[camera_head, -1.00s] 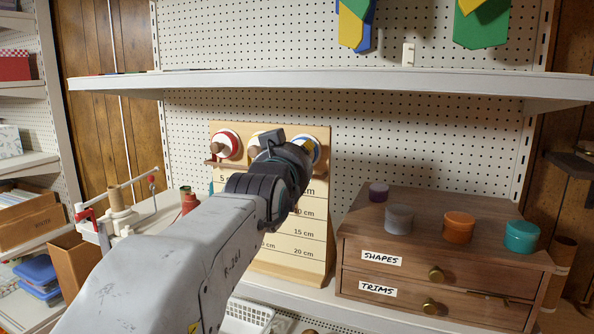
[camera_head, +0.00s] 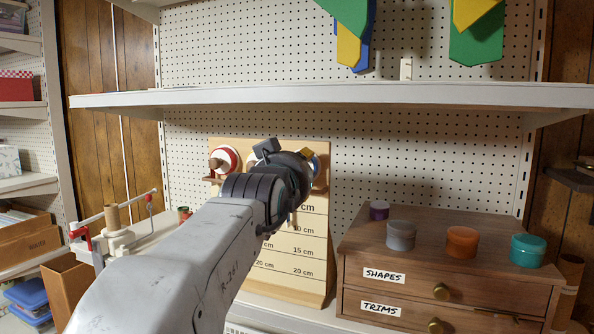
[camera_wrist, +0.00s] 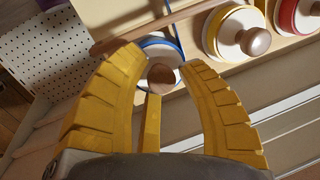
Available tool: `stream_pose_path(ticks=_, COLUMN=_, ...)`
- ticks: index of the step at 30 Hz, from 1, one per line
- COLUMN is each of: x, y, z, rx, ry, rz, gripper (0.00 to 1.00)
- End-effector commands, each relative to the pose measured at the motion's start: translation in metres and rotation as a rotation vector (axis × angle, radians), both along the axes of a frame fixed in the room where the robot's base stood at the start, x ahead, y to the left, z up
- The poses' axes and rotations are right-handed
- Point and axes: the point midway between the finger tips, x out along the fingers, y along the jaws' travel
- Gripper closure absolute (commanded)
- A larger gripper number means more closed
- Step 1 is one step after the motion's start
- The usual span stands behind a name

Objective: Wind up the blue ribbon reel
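The blue-rimmed ribbon reel (camera_wrist: 166,46) is on the wooden measuring board (camera_head: 307,262), with a round wooden knob (camera_wrist: 162,78) on its face. In the head view only a sliver of this reel (camera_head: 317,165) shows beside my gripper (camera_head: 307,153). In the wrist view my gripper (camera_wrist: 162,62) is open, its yellow fingers on either side of the knob. I see gaps at the knob's sides and cannot tell whether any finger touches it. A narrow yellow strip below the knob partly covers it.
The yellow reel (camera_wrist: 235,32) and red reel (camera_wrist: 302,14) sit beside the blue one. A white shelf (camera_head: 350,96) spans above the board. A wooden drawer unit (camera_head: 450,276) with several jars stands right. A white winder (camera_head: 115,236) stands left.

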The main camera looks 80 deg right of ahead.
Motion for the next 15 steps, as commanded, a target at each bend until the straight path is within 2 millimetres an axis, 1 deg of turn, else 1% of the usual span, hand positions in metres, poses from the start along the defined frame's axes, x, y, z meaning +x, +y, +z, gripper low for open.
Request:
stream_pose_path(ticks=4, x=0.0, y=0.002, z=-0.001, rx=0.001, ry=0.0, rz=0.0, gripper=0.66)
stream_pose_path(ticks=8, x=0.001, y=0.011, z=0.0, rx=0.0, ry=0.0, rz=0.0, gripper=0.66)
stream_pose_path(ticks=11, x=0.002, y=0.024, z=0.001, rx=-0.001, ry=0.0, rz=0.001, gripper=0.66)
stream_pose_path(ticks=15, x=0.003, y=0.047, z=0.002, rx=-0.001, ry=0.0, rz=0.0, gripper=0.66)
